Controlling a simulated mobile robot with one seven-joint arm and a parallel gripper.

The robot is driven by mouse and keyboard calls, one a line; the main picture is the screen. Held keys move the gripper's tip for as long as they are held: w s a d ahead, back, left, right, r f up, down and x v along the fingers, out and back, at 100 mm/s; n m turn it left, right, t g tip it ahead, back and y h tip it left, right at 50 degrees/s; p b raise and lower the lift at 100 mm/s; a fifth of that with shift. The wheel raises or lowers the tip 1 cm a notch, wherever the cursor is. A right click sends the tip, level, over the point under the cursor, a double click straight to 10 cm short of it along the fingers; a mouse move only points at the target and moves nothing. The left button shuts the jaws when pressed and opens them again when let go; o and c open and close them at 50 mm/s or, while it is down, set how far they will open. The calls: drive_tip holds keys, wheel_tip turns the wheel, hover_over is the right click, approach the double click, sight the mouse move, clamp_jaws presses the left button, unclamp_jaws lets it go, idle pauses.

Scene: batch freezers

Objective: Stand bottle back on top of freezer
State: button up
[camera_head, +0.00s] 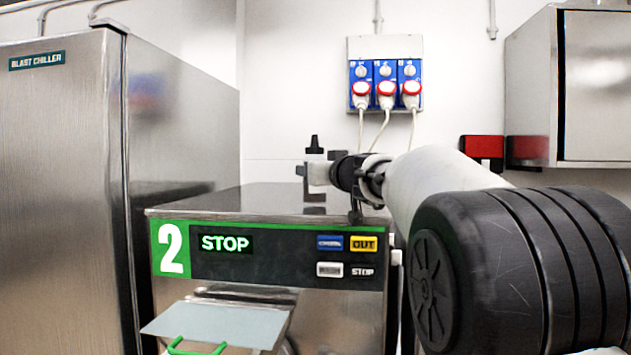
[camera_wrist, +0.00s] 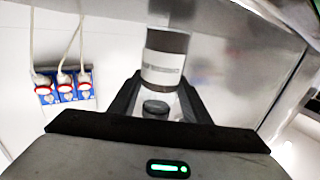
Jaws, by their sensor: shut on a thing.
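The bottle (camera_head: 317,174), pale with a black pointed cap, is upright over the steel top of the freezer (camera_head: 250,200) marked 2. My gripper (camera_head: 322,168) reaches in from the right and is shut on the bottle. In the wrist view, the bottle (camera_wrist: 162,68) is between the two dark fingers of my gripper (camera_wrist: 160,84), with a white label and dark bands. The bottle's base is close to the freezer top, where a reflection shows. I cannot tell whether the base touches it.
A steel blast chiller (camera_head: 60,180) stands at the left. Sockets with red plugs (camera_head: 386,88) hang on the back wall, and a steel cabinet (camera_head: 590,90) is at the upper right. A tray (camera_head: 215,322) juts from the freezer front. The visible freezer top is otherwise clear.

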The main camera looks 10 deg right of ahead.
drive_tip(key=shift+f, duration=0.25)
drive_tip(key=shift+f, duration=0.1)
drive_tip(key=o, duration=1.1)
drive_tip(key=shift+c, duration=0.2)
drive_tip(key=shift+r, duration=0.2)
drive_tip(key=b+v, duration=0.4)
drive_tip(key=v, duration=0.8)
drive_tip(key=shift+f, duration=0.1)
